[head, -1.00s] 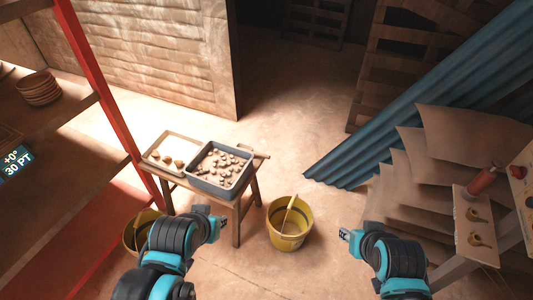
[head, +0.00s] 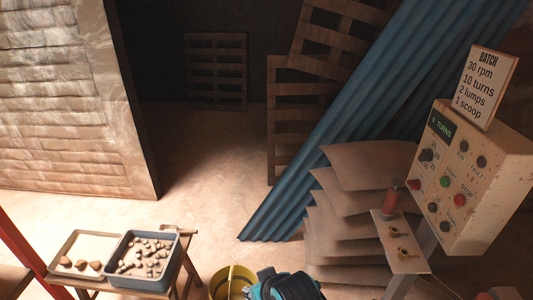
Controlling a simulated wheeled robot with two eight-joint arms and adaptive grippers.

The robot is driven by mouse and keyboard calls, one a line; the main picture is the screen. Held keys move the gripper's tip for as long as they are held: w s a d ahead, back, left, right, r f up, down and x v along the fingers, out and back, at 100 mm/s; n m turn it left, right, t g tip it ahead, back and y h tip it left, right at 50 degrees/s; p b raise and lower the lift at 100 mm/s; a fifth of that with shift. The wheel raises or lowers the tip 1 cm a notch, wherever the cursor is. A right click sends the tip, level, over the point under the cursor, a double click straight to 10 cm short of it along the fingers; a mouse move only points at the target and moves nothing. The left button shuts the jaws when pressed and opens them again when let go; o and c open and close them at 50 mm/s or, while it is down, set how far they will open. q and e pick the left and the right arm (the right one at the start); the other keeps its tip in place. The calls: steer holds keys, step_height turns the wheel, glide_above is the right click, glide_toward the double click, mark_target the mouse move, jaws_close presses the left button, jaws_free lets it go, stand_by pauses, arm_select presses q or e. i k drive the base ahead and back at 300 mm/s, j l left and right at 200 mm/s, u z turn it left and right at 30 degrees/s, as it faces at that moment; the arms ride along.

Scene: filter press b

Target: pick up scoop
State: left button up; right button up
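No scoop can be made out for certain. A yellow bucket (head: 228,279) stands on the floor at the bottom of the head view, cut by the lower edge. A pale handle shows inside it, but what it belongs to is hidden. Two small brass-coloured pieces (head: 400,231) sit on a slanted board at the right; I cannot tell what they are. My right gripper (head: 258,291) is at the bottom edge beside the bucket's right side, mostly cut off, its fingers unclear. My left gripper is out of view.
A bench at lower left bears a grey tray of lumps (head: 118,277) and a pale tray (head: 58,250). A control box (head: 478,185) with a batch sign (head: 487,85) stands right. Blue corrugated sheets (head: 330,110) and pallets (head: 215,70) stand behind. Floor in the middle is clear.

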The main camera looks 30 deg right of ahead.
mark_target(162, 227)
steer(key=i+z, duration=0.25)
steer(key=i, duration=0.2)
steer(key=z, duration=2.3)
steer(key=u, duration=2.95)
steer(key=i+z, duration=0.35)
steer(key=i+j+z, duration=0.1)
steer(key=i+z, duration=0.25)
steer(key=i, duration=0.2)
